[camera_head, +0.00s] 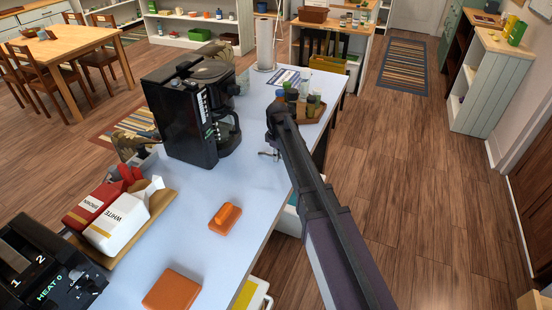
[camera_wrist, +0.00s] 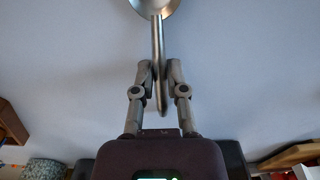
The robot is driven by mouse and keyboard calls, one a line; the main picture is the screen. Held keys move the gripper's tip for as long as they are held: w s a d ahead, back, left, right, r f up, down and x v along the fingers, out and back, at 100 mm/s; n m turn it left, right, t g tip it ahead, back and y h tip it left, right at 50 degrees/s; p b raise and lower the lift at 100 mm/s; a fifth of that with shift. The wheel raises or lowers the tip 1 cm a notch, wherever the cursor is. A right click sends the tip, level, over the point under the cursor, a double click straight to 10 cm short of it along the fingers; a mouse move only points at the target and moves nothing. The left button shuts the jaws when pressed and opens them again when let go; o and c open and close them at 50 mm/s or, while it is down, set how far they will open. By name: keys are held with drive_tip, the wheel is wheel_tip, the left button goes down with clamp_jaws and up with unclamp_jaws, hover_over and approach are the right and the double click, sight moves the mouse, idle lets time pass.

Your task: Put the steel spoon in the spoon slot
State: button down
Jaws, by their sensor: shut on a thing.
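The steel spoon (camera_wrist: 158,38) is in my gripper (camera_wrist: 160,72) in the wrist view. Its handle runs between the two fingers, and its bowl is at the top edge, partly cut off. My gripper is shut on the handle. In the head view my arm reaches over the right side of the white counter (camera_head: 190,258), and my gripper (camera_head: 268,153) is small and mostly hidden near the arm's far end, right of the coffee maker. I cannot make out the spoon in the head view, nor a clear spoon slot in either view.
The black coffee maker (camera_head: 190,108) stands left of my gripper. A tray of small jars (camera_head: 302,105) and a paper towel roll (camera_head: 265,42) are beyond. Orange blocks (camera_head: 225,218) (camera_head: 172,291), sugar bags (camera_head: 118,215) and a toaster (camera_head: 45,270) are nearer. Floor lies open at right.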

drive_tip(key=shift+r, duration=0.15)
wheel_tip(320, 180, up, 4)
drive_tip(key=p, duration=0.4)
drive_tip(key=shift+f, duration=0.2)
drive_tip(key=s+d, duration=0.2)
drive_tip(key=s, duration=0.5)
drive_tip(key=s+d+r+p, duration=0.1)
drive_tip(key=s+d, duration=0.2)
drive_tip(key=s, duration=0.5)
drive_tip(key=shift+s, duration=0.1)
drive_tip(key=shift+d, duration=0.1)
idle(0.6)
